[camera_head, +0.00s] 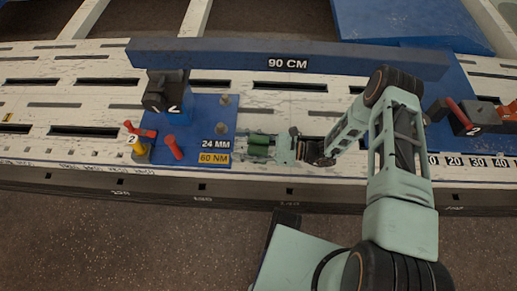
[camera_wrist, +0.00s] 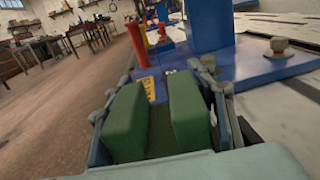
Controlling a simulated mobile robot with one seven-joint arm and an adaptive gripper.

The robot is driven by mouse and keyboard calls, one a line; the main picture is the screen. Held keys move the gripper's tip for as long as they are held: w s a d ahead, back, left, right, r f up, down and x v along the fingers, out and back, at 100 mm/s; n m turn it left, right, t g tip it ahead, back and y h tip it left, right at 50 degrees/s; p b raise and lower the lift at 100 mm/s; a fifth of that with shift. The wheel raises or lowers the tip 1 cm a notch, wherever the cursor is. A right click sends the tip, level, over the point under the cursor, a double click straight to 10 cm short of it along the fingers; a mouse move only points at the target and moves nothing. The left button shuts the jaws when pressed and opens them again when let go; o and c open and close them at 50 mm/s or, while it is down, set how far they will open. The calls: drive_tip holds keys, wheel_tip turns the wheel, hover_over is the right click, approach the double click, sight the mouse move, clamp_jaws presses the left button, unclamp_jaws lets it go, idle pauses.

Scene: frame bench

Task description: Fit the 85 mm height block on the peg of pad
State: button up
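My gripper (camera_head: 258,147) is low over the bench at the right edge of a blue pad (camera_head: 200,120), pointing left. In the wrist view its two green finger pads (camera_wrist: 158,105) stand a little apart, and I see no held object between them. Two grey peg-like studs stand on the blue pad, a rear one (camera_head: 223,100) and a front one (camera_head: 222,143). One stud (camera_wrist: 278,46) shows at the right in the wrist view. I cannot identify an 85 mm height block, as no such marking is readable.
A black clamp-like unit (camera_head: 166,92) marked 2 stands on the pad. Red handles (camera_head: 174,147) and a yellow part (camera_head: 141,152) are at its front left. A long blue bar (camera_head: 288,60) marked 90 CM lies behind. Another black-and-red unit (camera_head: 470,118) stands at right.

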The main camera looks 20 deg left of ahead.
clamp_jaws()
idle(0.4)
drive_tip(key=shift+r, duration=0.1)
